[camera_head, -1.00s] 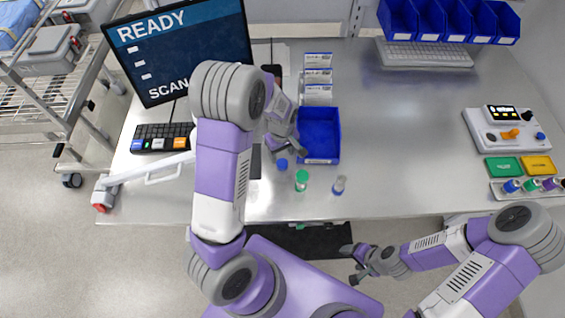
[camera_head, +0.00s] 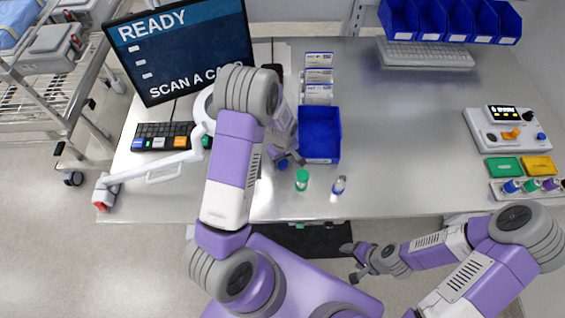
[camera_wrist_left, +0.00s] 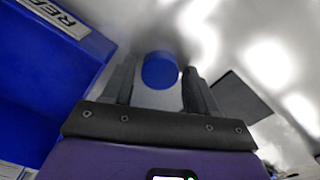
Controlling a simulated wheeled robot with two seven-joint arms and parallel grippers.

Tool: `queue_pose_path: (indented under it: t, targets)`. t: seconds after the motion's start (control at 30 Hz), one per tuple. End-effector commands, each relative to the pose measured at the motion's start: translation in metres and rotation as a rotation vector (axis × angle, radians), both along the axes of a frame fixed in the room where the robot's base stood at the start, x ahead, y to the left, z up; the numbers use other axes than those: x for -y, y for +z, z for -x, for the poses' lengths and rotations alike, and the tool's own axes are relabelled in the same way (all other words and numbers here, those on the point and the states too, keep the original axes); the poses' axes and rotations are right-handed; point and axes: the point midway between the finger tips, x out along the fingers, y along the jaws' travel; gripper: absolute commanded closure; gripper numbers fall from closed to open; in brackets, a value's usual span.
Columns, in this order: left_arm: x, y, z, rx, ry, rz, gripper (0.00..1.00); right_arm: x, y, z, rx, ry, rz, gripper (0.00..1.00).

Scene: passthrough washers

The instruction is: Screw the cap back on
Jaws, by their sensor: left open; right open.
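The blue cap (camera_head: 283,165) lies on the bench in front of the blue bin. In the left wrist view the round blue cap (camera_wrist_left: 160,70) shows between the two fingers of my left gripper (camera_wrist_left: 158,85). My left gripper (camera_head: 285,157) is open, with its fingers on either side of the cap; I cannot tell whether they touch it. A small clear vial with some blue on it (camera_head: 339,185) stands upright to the right, near the front edge. My right gripper (camera_head: 358,262) is open and empty, off the bench's front edge.
A green-capped bottle (camera_head: 302,180) stands between cap and vial. A blue bin (camera_head: 320,135) and white boxes (camera_head: 319,77) lie behind. A white lamp arm (camera_head: 165,165) crosses the bench at left. The bench right of the vial is clear up to the control box (camera_head: 506,130).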

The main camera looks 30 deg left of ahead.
Motion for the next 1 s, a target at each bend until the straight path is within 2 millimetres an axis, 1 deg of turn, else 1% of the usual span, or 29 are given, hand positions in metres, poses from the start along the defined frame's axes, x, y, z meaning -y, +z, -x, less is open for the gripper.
queue_pose_path:
  t: [0.23, 0.5, 0.83, 1.0]
  targets:
    - [0.000, 0.000, 0.000, 0.000, -0.001, 0.000, 0.42, 0.000, 0.000, 0.000, 0.000, 0.000, 0.000, 0.31]
    - [0.000, 0.000, 0.000, 0.000, -0.001, 0.000, 0.83, 0.000, 0.000, 0.000, 0.000, 0.000, 0.000, 0.31]
    - [0.000, 0.002, 0.000, 0.000, -0.001, 0.000, 0.84, 0.000, 0.000, 0.000, 0.000, 0.000, 0.000, 0.31]
    - [0.000, 0.013, -0.001, 0.003, -0.001, -0.001, 0.84, 0.000, 0.000, 0.000, 0.000, 0.000, 0.000, 0.31]
